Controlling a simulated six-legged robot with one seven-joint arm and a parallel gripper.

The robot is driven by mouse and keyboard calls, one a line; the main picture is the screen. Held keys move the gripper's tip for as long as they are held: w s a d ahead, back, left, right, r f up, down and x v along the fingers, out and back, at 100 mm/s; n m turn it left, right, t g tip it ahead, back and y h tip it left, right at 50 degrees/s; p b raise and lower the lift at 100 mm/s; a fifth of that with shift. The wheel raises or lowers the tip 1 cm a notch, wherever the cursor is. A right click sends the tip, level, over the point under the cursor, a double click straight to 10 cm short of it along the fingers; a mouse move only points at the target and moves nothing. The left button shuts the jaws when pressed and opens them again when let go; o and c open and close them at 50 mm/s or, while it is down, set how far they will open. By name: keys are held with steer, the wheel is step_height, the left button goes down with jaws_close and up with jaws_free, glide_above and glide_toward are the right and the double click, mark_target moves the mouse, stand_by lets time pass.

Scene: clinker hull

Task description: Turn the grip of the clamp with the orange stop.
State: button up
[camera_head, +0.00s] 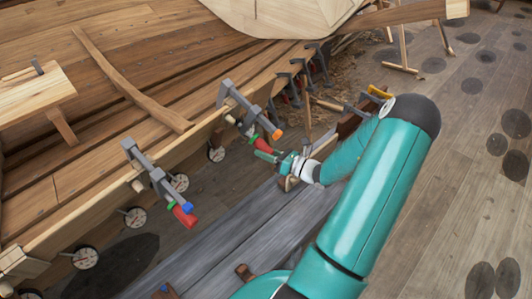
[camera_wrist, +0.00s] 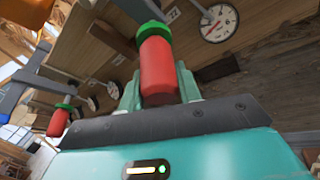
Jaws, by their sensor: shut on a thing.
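The clamp with the orange stop (camera_head: 277,133) sits on the hull's upper plank edge, near the middle of the head view. Its grey bar runs down to the right. Its red grip (camera_head: 263,145) hangs below the bar. In the wrist view the red grip (camera_wrist: 158,68) has a green collar at its far end. My gripper (camera_head: 270,157) is shut on this grip; in the wrist view its pale green fingers (camera_wrist: 158,90) stand on both sides of it.
A second clamp with a blue stop (camera_head: 187,207) and a red grip (camera_head: 183,217) is to the left; its red grip also shows at left in the wrist view (camera_wrist: 58,122). Round dials (camera_head: 135,217) hang below the plank. More grey clamps (camera_head: 318,62) stand farther along.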

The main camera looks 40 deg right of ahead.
steer(key=o, duration=1)
steer(key=shift+s, duration=0.1)
steer(key=v, duration=1.3)
steer(key=shift+s, duration=0.35)
steer(key=shift+d+f, duration=0.1)
steer(key=shift+f, duration=0.05)
